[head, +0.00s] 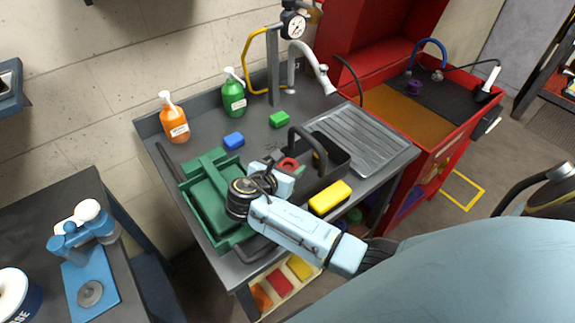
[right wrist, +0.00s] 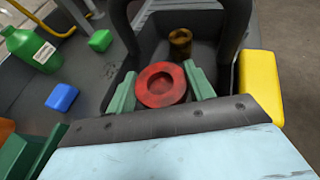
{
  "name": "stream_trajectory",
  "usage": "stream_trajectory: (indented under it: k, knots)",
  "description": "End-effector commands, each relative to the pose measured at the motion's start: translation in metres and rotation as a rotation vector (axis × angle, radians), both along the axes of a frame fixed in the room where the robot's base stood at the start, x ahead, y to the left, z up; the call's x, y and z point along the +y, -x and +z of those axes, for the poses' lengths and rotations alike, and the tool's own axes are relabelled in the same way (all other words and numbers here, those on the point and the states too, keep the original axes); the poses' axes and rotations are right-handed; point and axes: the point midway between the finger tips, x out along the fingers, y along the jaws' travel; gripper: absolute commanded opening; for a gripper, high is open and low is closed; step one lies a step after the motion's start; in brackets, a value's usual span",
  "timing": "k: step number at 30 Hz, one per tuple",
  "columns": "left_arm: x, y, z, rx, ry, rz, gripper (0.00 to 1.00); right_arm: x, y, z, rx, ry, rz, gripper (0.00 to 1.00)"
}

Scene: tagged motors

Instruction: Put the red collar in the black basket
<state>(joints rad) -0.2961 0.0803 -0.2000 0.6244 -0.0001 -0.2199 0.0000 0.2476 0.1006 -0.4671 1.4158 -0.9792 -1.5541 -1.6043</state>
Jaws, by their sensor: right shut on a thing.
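The red collar (head: 289,164) is a thick ring with a hole in its middle. My right gripper (head: 285,172) is shut on it. In the right wrist view the collar (right wrist: 161,85) sits between the two pale green fingertips (right wrist: 161,88). The black basket (head: 334,158) has a raised handle and stands on the grey bench. The collar is at the basket's left end, over its opening in the wrist view; I cannot tell whether it touches the basket. A brass-coloured cylinder (right wrist: 180,42) stands inside the basket. My left gripper is not in view.
A green tray (head: 203,192) lies left of the basket, partly under my right arm. A yellow block (head: 330,198) is beside the basket's front. Blue (head: 234,140) and green (head: 279,119) blocks, an orange bottle (head: 174,122) and a green bottle (head: 234,98) stand behind.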

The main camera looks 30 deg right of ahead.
Motion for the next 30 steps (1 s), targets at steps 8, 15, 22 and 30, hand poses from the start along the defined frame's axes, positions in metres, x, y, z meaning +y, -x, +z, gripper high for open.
stream_trajectory:
  k: [8, 15, 22, 30]
  knots:
    - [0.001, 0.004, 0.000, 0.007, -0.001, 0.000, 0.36, 0.000, 0.000, -0.008, -0.001, 0.002, 0.000, 0.19]
    - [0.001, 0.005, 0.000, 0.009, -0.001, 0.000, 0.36, 0.000, 0.000, -0.009, 0.000, 0.000, 0.001, 0.67]
    - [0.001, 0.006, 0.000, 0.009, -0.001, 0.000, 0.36, 0.000, 0.000, -0.009, 0.000, 0.000, 0.001, 0.74]
    - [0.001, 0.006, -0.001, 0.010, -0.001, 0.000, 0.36, 0.000, 0.000, 0.003, -0.004, -0.001, 0.001, 0.74]
